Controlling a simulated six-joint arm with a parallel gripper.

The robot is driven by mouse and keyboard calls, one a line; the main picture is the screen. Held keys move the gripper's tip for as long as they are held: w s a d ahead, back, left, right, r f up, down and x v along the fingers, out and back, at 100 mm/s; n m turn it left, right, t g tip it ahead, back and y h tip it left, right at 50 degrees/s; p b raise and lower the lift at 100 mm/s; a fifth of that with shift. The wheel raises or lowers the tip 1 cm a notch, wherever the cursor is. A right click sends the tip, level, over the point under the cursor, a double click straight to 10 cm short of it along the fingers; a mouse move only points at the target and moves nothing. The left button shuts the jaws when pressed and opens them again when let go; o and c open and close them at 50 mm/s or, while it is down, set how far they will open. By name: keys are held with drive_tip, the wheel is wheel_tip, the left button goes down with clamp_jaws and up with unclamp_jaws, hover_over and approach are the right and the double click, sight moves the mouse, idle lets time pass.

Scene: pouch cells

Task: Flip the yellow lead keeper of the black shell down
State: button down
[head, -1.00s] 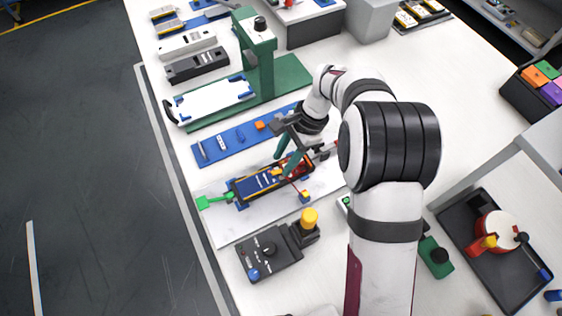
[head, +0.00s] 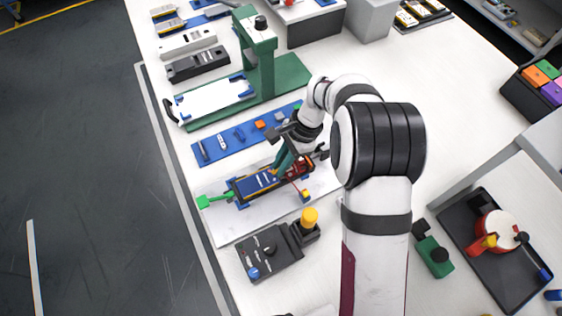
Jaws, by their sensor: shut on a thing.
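The black shell (head: 237,194) lies on a white board in the middle of the table, with a blue pouch cell (head: 255,184) inside it. Red parts (head: 300,168) show at its right end. My gripper (head: 278,169) points down at the right part of the shell, its teal fingers close together. A small bit of yellow, seemingly the lead keeper (head: 274,171), shows at the fingertips; the fingers seem shut on it. The fingers hide most of it, so its tilt cannot be told.
A yellow-topped block (head: 305,195) sits just in front of the shell. A black control box (head: 268,252) and a yellow knob (head: 309,216) stand nearer. A blue tool strip (head: 222,147) and green press (head: 262,60) lie behind.

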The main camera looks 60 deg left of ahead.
drive_tip(key=shift+s+t, duration=0.3)
drive_tip(key=shift+t, duration=0.3)
drive_tip(key=t, duration=0.3)
drive_tip(key=shift+s+f, duration=0.15)
drive_tip(key=shift+s, duration=0.1)
drive_tip(key=c, duration=0.9)
unclamp_jaws()
wheel_tip(320, 180, up, 16)
drive_tip(key=shift+f, duration=0.1)
